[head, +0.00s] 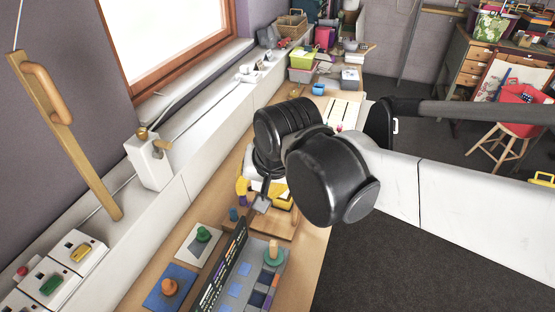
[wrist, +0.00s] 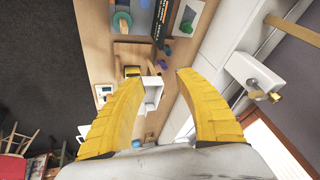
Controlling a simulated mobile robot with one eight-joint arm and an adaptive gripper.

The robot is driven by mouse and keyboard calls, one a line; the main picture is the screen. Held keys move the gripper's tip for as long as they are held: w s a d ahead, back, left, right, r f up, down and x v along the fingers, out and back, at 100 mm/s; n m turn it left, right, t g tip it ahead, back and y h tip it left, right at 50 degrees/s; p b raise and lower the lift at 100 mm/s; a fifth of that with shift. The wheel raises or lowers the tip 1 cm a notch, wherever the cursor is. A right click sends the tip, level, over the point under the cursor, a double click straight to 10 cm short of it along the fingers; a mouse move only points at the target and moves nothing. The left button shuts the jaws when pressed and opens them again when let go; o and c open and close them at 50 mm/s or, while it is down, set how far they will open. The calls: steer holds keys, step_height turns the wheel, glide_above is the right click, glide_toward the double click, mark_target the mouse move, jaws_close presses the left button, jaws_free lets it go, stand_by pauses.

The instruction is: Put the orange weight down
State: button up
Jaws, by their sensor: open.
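An orange knobbed piece (head: 170,287), which looks like the orange weight, stands on a blue square mat (head: 157,301) at the lower left of the head view. I cannot pick it out surely in the wrist view. My gripper (head: 262,199) is over the wooden bench, farther back than the orange piece and apart from it. My dark arm hides part of the gripper in the head view. In the wrist view the yellow fingers of my gripper (wrist: 160,82) are spread wide, with nothing held between them.
A green knobbed piece (head: 203,234) stands on a pale square. A tan-topped piece with a green base (head: 272,253) stands by a dark panel (head: 222,272). A white switch box (head: 150,160) sits on the wall ledge. A small white box (wrist: 152,96) shows beyond the fingers.

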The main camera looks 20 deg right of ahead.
steer(key=s+d+n+t+h, duration=0.1)
steer(key=s+d+n+t, duration=0.1)
steer(key=s+d, duration=0.4)
steer(key=shift+s+d+r+n, duration=0.25)
steer(key=shift+s+d+n, duration=0.1)
steer(key=shift+d+n, duration=0.6)
